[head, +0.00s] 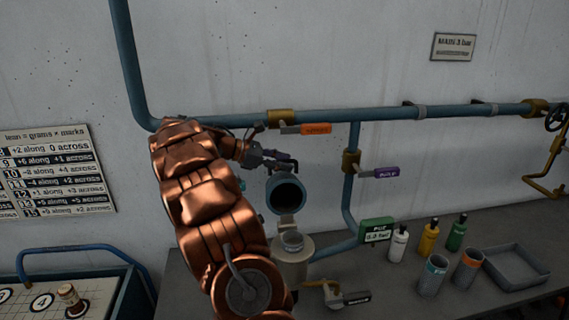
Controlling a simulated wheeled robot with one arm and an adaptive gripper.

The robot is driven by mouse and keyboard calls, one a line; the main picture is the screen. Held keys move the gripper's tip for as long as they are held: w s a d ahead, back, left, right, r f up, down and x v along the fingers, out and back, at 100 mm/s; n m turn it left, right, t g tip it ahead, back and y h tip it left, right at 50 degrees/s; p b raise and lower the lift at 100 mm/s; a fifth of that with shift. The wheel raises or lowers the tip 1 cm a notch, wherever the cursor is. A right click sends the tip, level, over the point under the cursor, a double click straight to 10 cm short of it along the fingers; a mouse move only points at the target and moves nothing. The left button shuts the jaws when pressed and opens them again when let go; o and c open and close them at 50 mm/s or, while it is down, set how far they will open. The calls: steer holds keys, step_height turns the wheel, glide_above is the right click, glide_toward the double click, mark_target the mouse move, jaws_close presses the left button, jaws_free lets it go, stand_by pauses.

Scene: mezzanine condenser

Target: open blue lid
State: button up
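A round blue-grey lid (286,194) with a dark hollow face stands tilted up, facing forward. It sits above and behind a pale cylindrical pot (292,262), and a small bracket (287,220) shows between them. The pot's top (292,241) shows below the lid and is not covered by it. My gripper (283,160) is at the upper edge of the lid, in front of the wall. It is small and dark here; I cannot tell whether its fingers are apart or touch the lid. My copper arm hides the area left of the pot.
A blue pipe (365,116) runs along the wall with an orange-tagged handle (305,129) close above my gripper. Bottles (428,238), cups (432,276) and a grey tray (541,278) stand on the bench.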

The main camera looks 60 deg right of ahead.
steer(key=v, duration=1.1)
steer(key=shift+w+a+r, duration=0.1)
steer(key=shift+w+a, duration=0.05)
steer(key=s+d+f+m+b, duration=0.1)
steer(key=d+b, duration=0.1)
steer(key=s+d+f+m+t+h+b, duration=0.1)
steer(key=d+f+b, duration=0.1)
steer(key=d+b, duration=0.1)
steer(key=s+d+f+m+h+b, duration=0.1)
steer(key=d+f+m+b, duration=0.1)
steer(key=b, duration=0.1)
steer(key=shift+s+d, duration=0.4)
steer(key=shift+x, duration=0.75)
steer(key=shift+t+h, duration=0.3)
jaws_close()
